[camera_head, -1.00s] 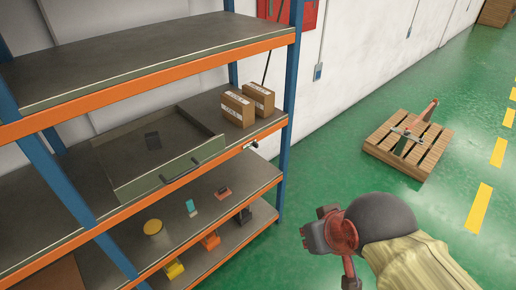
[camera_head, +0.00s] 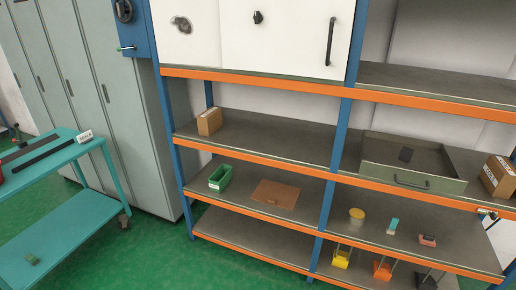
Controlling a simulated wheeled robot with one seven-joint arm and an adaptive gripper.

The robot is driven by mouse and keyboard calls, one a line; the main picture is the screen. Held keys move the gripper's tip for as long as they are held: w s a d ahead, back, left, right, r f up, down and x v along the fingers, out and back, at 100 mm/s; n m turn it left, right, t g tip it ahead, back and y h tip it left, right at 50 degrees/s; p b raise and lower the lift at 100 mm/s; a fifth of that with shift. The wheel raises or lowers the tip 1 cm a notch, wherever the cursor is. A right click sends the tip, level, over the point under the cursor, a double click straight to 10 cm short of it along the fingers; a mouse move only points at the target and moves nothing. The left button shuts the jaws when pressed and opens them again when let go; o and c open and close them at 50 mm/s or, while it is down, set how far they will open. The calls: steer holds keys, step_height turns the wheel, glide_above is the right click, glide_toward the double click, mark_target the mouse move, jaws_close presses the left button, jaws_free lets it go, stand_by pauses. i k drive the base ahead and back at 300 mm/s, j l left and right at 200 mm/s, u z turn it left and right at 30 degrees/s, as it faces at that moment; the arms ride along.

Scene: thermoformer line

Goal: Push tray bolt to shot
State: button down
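The grey-green tray (camera_head: 376,173) sits on the middle shelf of the right rack bay, with a dark handle (camera_head: 411,183) on its front wall. A small bolt-like fitting (camera_head: 487,213) shows at the orange shelf edge to the right of the tray, near the picture's right edge. It is too small to tell how far its rod is slid. My gripper is not in view.
Cardboard boxes (camera_head: 498,177) stand right of the tray. The left bay holds a green bin (camera_head: 220,178) and a brown board (camera_head: 276,194). A teal cart (camera_head: 61,220) stands left; green floor lies before the rack.

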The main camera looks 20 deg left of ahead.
mark_target(492, 214)
steer(key=k+u, duration=0.3)
steer(key=u, duration=0.15)
steer(key=i+l+z, duration=0.35)
steer(key=l+z, duration=0.15)
steer(key=i+l+z, duration=0.5)
steer(key=i+j+z, duration=0.1)
steer(key=i, duration=0.1)
